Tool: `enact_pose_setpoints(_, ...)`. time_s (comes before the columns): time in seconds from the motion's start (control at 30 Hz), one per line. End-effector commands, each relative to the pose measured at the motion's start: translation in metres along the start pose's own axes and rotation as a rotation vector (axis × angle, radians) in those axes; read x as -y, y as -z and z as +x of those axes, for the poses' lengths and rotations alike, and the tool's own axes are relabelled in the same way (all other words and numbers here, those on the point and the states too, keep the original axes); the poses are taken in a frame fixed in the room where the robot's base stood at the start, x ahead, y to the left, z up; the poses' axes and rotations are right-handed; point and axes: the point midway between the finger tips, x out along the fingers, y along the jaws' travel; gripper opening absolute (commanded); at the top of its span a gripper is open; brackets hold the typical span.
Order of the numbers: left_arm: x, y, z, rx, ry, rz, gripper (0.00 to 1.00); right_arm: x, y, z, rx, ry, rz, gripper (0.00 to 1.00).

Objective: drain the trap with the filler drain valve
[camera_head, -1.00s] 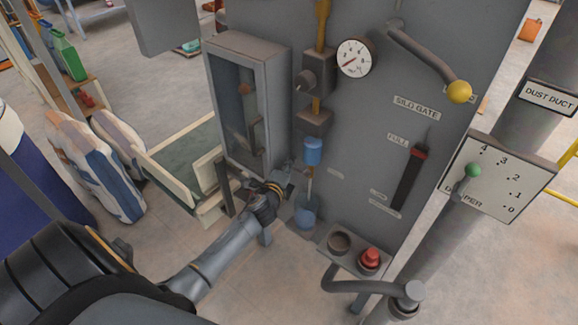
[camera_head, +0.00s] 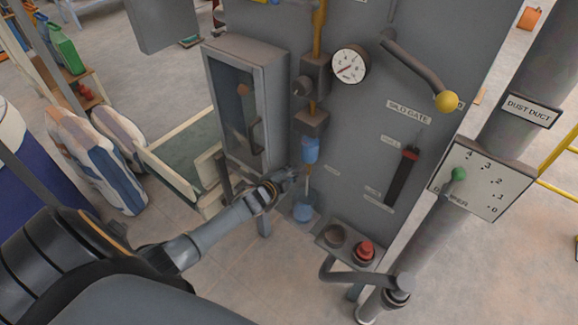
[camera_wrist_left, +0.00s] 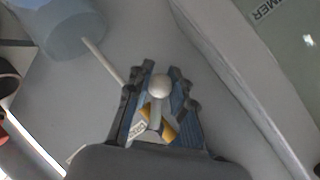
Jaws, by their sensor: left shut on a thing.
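The trap is a blue bowl (camera_head: 310,150) hanging under the grey filter body on the grey filler panel. A thin pale tube runs down from it toward a blue cup (camera_head: 303,213) below. My left gripper (camera_head: 288,181) is at the panel, just left of the tube and below the trap. In the left wrist view, the fingers (camera_wrist_left: 161,78) are closed around a small part with a pale ball end (camera_wrist_left: 159,86) and a yellow piece, apparently the drain valve handle. A small label sits behind it. My right gripper is not in view.
A gauge (camera_head: 349,64), a silo gate lever with yellow knob (camera_head: 446,101) and a red button (camera_head: 364,251) are on or near the panel. A windowed grey box (camera_head: 243,100) stands close left of my gripper.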

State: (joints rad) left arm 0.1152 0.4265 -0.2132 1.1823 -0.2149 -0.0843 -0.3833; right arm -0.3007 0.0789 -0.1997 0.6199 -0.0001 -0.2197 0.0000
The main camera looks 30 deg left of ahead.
Motion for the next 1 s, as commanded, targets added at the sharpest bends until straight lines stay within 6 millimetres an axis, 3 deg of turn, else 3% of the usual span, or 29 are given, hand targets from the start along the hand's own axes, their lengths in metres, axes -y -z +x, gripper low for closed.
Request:
enact_pose_setpoints(0.23, -0.014, 0.003, 0.003, -0.064, -0.068, -0.212, 0.0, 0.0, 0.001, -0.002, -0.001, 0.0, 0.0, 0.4)
enact_pose_setpoints(0.6, -0.032, 0.013, 0.005, -0.154, -0.155, -0.508, 0.0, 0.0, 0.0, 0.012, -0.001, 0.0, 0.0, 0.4)
enact_pose_setpoints(1.0, -0.039, 0.022, 0.004, -0.208, -0.209, -0.688, 0.0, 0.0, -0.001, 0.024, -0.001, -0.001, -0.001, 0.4)
